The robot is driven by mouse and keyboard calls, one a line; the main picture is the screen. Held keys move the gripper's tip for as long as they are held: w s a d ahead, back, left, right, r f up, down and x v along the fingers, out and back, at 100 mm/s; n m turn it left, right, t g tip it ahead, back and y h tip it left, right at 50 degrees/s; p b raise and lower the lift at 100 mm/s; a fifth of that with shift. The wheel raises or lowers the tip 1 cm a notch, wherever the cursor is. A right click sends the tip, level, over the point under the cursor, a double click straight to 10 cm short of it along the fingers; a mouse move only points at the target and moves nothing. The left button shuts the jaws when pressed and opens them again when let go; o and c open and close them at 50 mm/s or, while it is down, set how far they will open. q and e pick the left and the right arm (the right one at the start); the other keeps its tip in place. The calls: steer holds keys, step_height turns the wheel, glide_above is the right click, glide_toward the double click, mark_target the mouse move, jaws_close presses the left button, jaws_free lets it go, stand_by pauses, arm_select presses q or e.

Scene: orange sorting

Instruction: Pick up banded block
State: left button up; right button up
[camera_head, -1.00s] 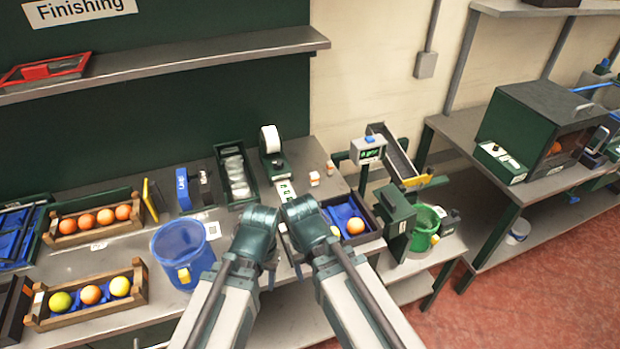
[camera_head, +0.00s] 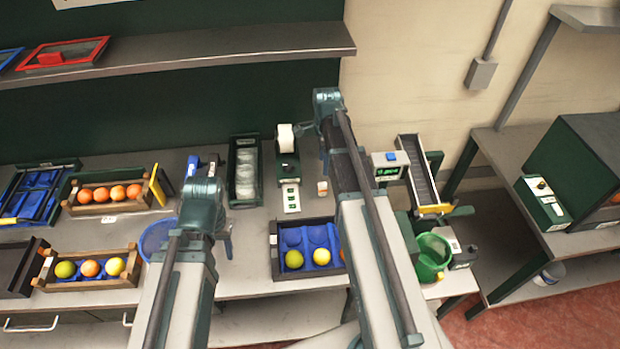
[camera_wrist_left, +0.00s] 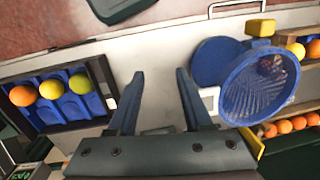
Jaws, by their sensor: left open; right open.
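A small white and orange block (camera_head: 322,188) stands on the bench, right of the label printer's white strip; it looks like the banded block, though its bands are too small to make out. My right arm passes just right of it. My right gripper (camera_head: 305,131) is at the back of the bench beside the white roll, beyond the block and apart from it; its fingers are mostly hard to see. My left gripper (camera_head: 226,240) is over the front of the bench, left of the block; in the left wrist view its fingers (camera_wrist_left: 157,78) are apart and empty.
A blue basket (camera_head: 157,238) stands beside my left arm and shows in the left wrist view (camera_wrist_left: 262,88). A blue-lined fruit tray (camera_head: 274,262) lies between my arms. A dark bin (camera_head: 234,185), wooden fruit crates (camera_head: 140,262) and a green bucket (camera_head: 432,258) stand around.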

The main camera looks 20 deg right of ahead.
mark_target(323, 184)
steer(key=f+b, duration=0.5)
steer(key=b, duration=0.1)
steer(key=f+b, duration=0.3)
steer(key=shift+w+d+f, duration=0.1)
steer(key=shift+w+f, duration=0.15)
steer(key=shift+f, duration=0.1)
arm_select(q)
step_height(323, 184, down, 8)
steer(key=shift+f, duration=0.25)
steer(key=shift+f, duration=0.15)
step_height(323, 184, down, 5)
steer(key=b, duration=0.5)
arm_select(e)
steer(key=f, duration=0.5)
steer(key=shift+w+f, duration=0.1)
steer(key=shift+w, duration=0.15)
jaws_close()
